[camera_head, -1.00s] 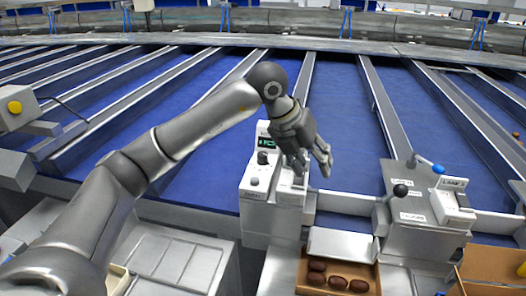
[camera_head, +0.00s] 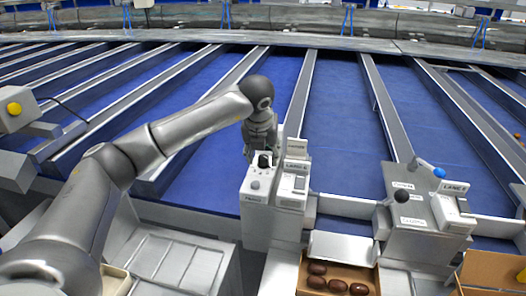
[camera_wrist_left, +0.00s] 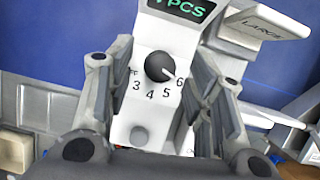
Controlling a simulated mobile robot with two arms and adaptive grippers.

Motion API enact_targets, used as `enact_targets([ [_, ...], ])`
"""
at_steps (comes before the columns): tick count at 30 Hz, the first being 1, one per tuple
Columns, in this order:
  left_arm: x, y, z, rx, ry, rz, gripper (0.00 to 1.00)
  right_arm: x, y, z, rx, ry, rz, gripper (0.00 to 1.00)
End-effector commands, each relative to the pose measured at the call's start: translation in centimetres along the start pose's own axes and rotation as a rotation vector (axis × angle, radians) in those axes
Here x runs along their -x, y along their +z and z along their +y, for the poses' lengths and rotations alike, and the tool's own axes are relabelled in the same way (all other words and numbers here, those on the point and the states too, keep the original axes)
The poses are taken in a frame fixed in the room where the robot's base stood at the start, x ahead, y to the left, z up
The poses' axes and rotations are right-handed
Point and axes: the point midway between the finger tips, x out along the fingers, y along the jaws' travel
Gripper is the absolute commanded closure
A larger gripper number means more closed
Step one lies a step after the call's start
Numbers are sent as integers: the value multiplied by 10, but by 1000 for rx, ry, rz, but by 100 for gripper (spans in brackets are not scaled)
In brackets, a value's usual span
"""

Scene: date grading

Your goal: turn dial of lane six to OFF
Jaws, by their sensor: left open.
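The dial (camera_wrist_left: 159,66) is a round black knob on a white control box (camera_head: 255,205). In the left wrist view its white mark points toward the lower right, near the 6, and numbers run around its lower side. An "FF" lettering, partly hidden by a finger, shows to its left. My left gripper (camera_wrist_left: 155,85) is open, with one finger on each side of the dial and none seen touching it. In the head view the left gripper (camera_head: 260,150) is just above and behind the dial (camera_head: 264,161). My right gripper is not in view.
A green display (camera_wrist_left: 183,8) sits above the dial, and a grey button (camera_wrist_left: 140,135) below it. A second lane box with a blue-knobbed lever (camera_head: 439,172) stands to the right. A tray with dates (camera_head: 310,283) lies in front. Blue lanes spread behind.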

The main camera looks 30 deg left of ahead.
Motion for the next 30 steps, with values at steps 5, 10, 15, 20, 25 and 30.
enact_targets([
  [5, -12, 0, 0, -1, 1, 1, 52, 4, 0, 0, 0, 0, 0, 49],
  [10, -13, 0, 0, -1, -1, -1, 52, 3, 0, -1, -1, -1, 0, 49],
  [15, -13, 0, 0, -1, -1, 0, 61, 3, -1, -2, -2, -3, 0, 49],
  [20, -13, 0, 0, -1, -1, 0, 81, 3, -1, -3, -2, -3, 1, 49],
  [25, -13, 0, 0, -1, -1, 0, 97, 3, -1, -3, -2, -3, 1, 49],
  [30, -13, 0, 0, -15, -7, 0, 97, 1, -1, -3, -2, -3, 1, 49],
])
